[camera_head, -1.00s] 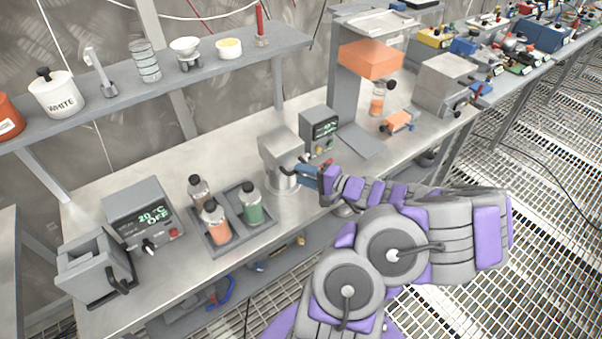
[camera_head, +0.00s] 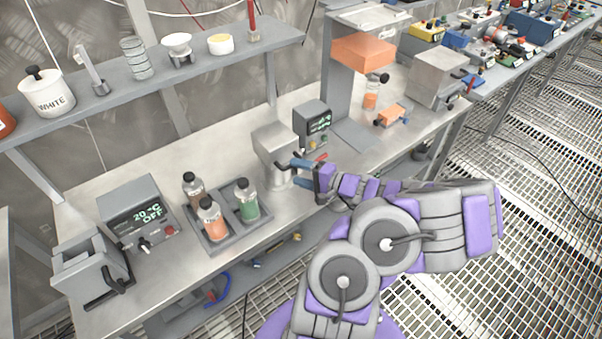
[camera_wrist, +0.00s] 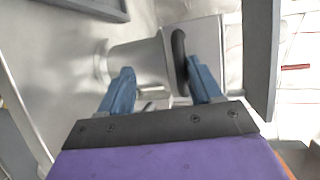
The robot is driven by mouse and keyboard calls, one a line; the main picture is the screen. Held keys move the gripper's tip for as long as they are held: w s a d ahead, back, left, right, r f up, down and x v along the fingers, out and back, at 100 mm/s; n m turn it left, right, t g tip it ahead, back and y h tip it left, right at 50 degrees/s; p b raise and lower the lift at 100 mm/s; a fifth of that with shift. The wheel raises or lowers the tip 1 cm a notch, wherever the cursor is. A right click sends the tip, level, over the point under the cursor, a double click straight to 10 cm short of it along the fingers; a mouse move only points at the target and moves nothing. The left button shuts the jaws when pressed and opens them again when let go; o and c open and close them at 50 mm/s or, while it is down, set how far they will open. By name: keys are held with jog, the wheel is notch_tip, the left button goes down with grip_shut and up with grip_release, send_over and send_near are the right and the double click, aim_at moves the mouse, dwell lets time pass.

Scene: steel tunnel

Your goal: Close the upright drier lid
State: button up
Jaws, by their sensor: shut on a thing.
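The upright drier (camera_head: 272,139) is a silver block on a round metal base, near the middle of the bench in the head view. A black handle (camera_wrist: 179,62) shows at its front in the wrist view. My gripper (camera_head: 290,172) has blue fingers and reaches the drier's front from the right. In the wrist view the fingers (camera_wrist: 163,82) stand apart, with the handle between them, close against the right finger. The gripper is shut on the handle. How the lid sits on the base is partly hidden by the fingers.
A rack (camera_head: 226,222) with several bottles stands left of the drier. A control box (camera_head: 313,122) stands just right of it, and an orange-headed press (camera_head: 362,52) is farther right. A shelf (camera_head: 203,62) runs above the back. Bare bench lies behind the rack.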

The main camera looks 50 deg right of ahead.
jog(key=shift+s+d+f, duration=0.1)
jog(key=shift+f, duration=0.05)
jog(key=p+v, duration=0.4)
jog(key=v, duration=1.3)
jog(key=shift+s+p, duration=0.15)
jog(key=shift+p, duration=0.25)
